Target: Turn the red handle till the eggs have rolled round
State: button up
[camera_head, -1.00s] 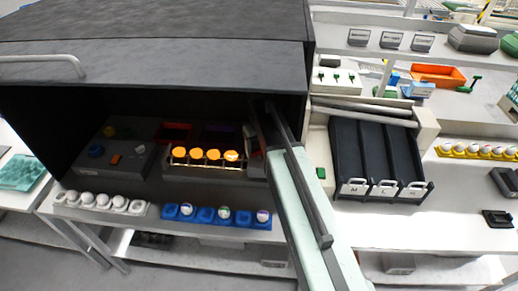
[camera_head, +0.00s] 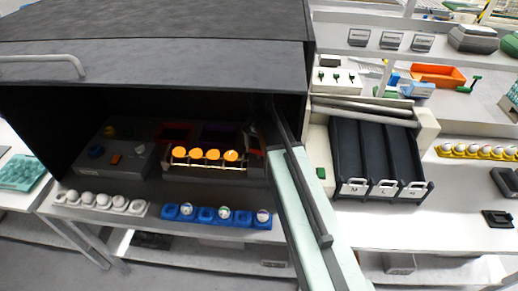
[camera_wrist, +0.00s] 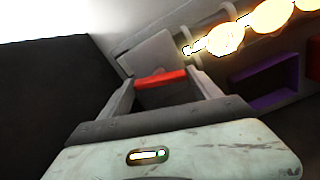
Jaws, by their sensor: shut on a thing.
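The red handle (camera_wrist: 160,78) is a short red bar in the wrist view. My gripper (camera_wrist: 161,82) is shut on it, with one finger at each end of the bar. Several eggs (camera_head: 213,155) glow orange in a row on a lit rack inside the dark hood. They also show as bright ovals (camera_wrist: 272,15) at the upper right of the wrist view, beyond the handle. In the head view my arm reaches into the hood just right of the eggs. The gripper there is dark and mostly hidden.
The black hood (camera_head: 150,60) covers the rack from above. A grey control box (camera_head: 115,155) stands left inside it. A white egg tray (camera_head: 100,202) and a blue egg tray (camera_head: 206,216) lie in front. Black lanes (camera_head: 375,155) stand to the right. A purple-edged opening (camera_wrist: 265,85) lies right of my gripper.

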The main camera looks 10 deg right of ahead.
aim_at(259, 150)
jog(key=shift+m, duration=0.8)
jog(key=o, duration=1.4)
jog(key=shift+r, duration=0.1)
notch_tip(259, 150, up, 8)
jog(key=p, duration=0.8)
jog(key=shift+f, duration=0.2)
